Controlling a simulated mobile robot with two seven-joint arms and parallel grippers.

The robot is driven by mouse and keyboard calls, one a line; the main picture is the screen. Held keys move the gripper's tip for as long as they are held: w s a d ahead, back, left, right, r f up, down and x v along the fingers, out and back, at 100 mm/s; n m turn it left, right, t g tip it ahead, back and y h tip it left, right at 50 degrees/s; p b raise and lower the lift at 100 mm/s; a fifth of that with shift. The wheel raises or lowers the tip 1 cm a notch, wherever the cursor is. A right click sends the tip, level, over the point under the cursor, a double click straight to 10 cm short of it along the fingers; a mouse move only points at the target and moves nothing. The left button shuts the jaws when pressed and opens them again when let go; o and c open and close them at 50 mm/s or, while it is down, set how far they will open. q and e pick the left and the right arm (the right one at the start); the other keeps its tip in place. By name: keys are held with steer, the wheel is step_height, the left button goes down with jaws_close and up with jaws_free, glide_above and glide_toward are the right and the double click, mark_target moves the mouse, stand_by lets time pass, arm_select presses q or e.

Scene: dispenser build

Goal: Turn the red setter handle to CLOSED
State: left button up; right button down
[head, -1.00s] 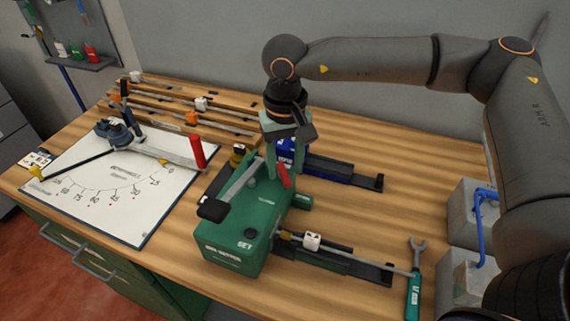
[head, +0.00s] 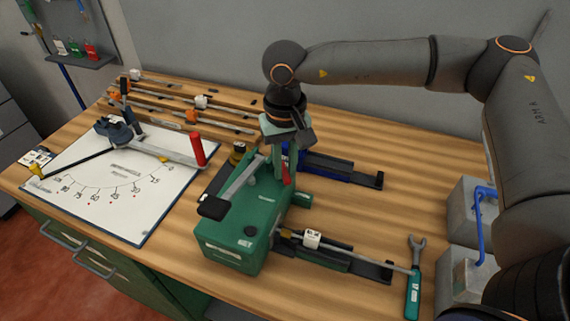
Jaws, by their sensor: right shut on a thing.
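The green setter machine (head: 240,235) stands on the wooden bench, with a grey lever and black grip on its top. The red setter handle (head: 287,175) is at its far side, a small red piece partly hidden by my fingers. My right gripper (head: 282,170) comes down from above and is shut on the red handle. Any CLOSED marking is too small or hidden to read. My left gripper is not in view.
A white dial board (head: 110,200) with a red-gripped arm (head: 197,148) lies at left. Racks of rods (head: 190,110) stand behind it. A blue device (head: 335,168) is behind the machine. A teal wrench (head: 413,285) and grey blocks (head: 470,265) are at right.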

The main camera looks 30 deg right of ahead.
stand_by(0.4)
steer(key=shift+w+a+f+m+b, duration=0.1)
steer(key=shift+a+m+b, duration=0.1)
steer(key=shift+m+b, duration=0.5)
steer(key=shift+w+a+f+m+b, duration=0.15)
steer(key=shift+m+b, duration=0.3)
steer(key=shift+m, duration=0.35)
steer(key=m, duration=0.1)
steer(key=m+b, duration=0.1)
steer(key=shift+a+r+m, duration=0.15)
steer(key=shift+a+m, duration=0.1)
steer(key=shift+m, duration=0.15)
steer(key=shift+w+a+r+m+b, duration=0.1)
steer(key=shift+w+a+m+b, duration=0.1)
steer(key=shift+m+b, duration=0.5)
steer(key=c, duration=0.8)
jaws_free()
steer(key=shift+r, duration=0.1)
